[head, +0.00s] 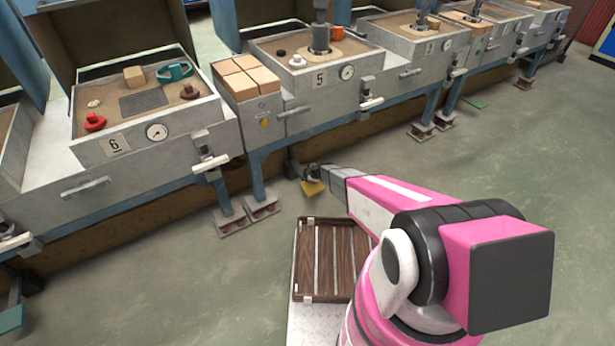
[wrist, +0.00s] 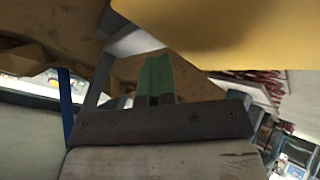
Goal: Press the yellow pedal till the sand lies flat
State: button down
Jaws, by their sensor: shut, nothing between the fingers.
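The yellow pedal (head: 313,188) is low at the foot of the bench, below the station marked 5. My gripper (head: 311,171) is right at it, and its fingers are small and partly dark there. In the wrist view the yellow pedal (wrist: 240,32) fills the upper right, close to my shut green fingers (wrist: 158,62). I cannot tell whether the fingers touch it. The station 5 sand (head: 285,44) lies in a grey box (head: 310,80) around a dark post (head: 320,38); I cannot tell how flat it is.
Station 6's sand box (head: 150,135) at left holds a red knob, a teal piece and a block. Tan bricks (head: 245,77) stand between the boxes. Blue bench legs (head: 258,178) stand left of the pedal. A wooden slatted tray (head: 320,262) is on my base. The floor at right is clear.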

jog(key=shift+s+d+f, duration=0.1)
jog(key=shift+s+f, duration=0.05)
jog(key=shift+f, duration=0.75)
dwell(0.9)
jog(key=shift+r, duration=2.9)
jog(key=shift+w+a+r, duration=0.1)
jog(key=shift+w+r, duration=0.05)
jog(key=shift+r, duration=1.1)
jog(key=shift+w+a+r, duration=0.1)
jog(key=shift+w+r, duration=0.05)
jog(key=shift+r, duration=1.1)
